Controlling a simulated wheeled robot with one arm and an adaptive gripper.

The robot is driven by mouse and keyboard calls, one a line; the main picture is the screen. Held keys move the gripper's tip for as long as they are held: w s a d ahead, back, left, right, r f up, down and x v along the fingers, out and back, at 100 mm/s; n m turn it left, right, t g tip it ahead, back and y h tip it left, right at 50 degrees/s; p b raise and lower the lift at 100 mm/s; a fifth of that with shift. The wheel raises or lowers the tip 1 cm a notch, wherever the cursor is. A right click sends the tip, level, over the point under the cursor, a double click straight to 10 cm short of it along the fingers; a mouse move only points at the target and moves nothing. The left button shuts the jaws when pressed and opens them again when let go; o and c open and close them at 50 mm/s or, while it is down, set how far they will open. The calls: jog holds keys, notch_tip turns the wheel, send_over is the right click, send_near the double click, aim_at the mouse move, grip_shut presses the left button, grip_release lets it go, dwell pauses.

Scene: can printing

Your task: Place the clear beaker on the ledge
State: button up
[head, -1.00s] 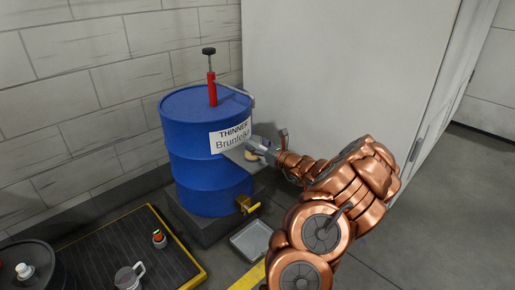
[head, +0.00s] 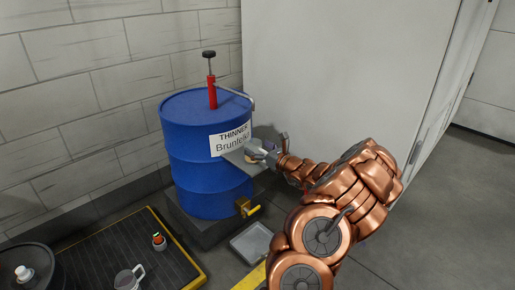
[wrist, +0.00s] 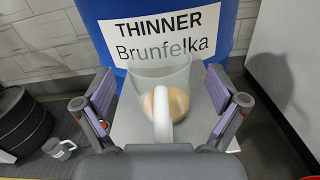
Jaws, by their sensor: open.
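The clear beaker (wrist: 160,80) stands upright on the grey ledge (wrist: 127,130) in the wrist view, its pale handle toward me and a tan base showing through. The ledge also shows in the head view (head: 236,156), sticking out from the blue drum below its label. My gripper (wrist: 160,92) is open, with one finger on each side of the beaker and a visible gap on both sides. In the head view my gripper (head: 268,154) is at the ledge and largely hides the beaker.
The blue THINNER drum (head: 205,180) has a red hand pump (head: 212,92) on top and a yellow tap (head: 249,209). A tray (head: 251,242) lies below. A grey mug (head: 130,277) stands on a black, yellow-edged platform (head: 95,250). A pale cabinet (head: 340,80) stands behind.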

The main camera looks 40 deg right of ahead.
jog(key=s+p, duration=0.2)
jog(key=s, duration=0.9)
jog(key=shift+s+a+p, duration=0.15)
jog(key=shift+s+p, duration=0.2)
jog(key=shift+p, duration=0.05)
